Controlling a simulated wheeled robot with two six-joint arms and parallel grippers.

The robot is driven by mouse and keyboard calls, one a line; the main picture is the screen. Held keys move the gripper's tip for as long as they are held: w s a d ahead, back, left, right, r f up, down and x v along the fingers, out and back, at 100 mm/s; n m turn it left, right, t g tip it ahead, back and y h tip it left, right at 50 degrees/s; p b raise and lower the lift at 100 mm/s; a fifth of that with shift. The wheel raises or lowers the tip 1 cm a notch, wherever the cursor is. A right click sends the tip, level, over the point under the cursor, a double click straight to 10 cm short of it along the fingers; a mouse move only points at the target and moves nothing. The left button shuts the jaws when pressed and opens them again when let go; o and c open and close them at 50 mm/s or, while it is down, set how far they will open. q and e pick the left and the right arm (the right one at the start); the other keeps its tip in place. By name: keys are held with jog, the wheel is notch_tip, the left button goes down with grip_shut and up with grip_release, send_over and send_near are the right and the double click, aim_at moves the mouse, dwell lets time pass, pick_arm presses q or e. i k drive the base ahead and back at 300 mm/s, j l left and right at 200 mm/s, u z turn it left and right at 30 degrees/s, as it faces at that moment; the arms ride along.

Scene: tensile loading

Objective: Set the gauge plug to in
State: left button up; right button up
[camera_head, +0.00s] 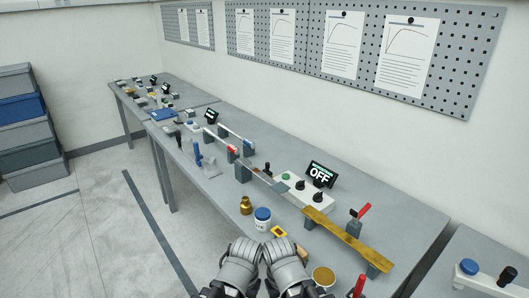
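I cannot pick out the gauge plug for certain in the head view. A white control box (299,190) with dark knobs and a green button stands on the bench, and a display (321,174) on it reads OFF. My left gripper (244,248) and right gripper (279,249) are side by side at the bottom middle, in front of the bench's near edge. Their fingers are too small and foreshortened to tell whether they are open or shut. I see nothing clearly held in either.
A brass weight (246,205), a white jar with a blue lid (262,219) and a yellow-framed piece (279,232) lie close before my grippers. A golden bar (347,238) on supports with a red-handled clamp (359,219) is to the right. Stacked bins (30,125) stand far left.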

aim_at(266, 170)
jog(key=i+j+z, duration=0.1)
jog(key=i+j, duration=0.3)
jog(key=j, duration=0.2)
jog(key=i+j+z, duration=0.15)
jog(key=j, duration=0.2)
jog(key=i+j, duration=0.25)
jog(key=i+j+z, duration=0.15)
jog(key=j, duration=0.25)
jog(key=i+j+z, duration=0.1)
jog(key=j, duration=0.25)
jog(key=i, duration=0.1)
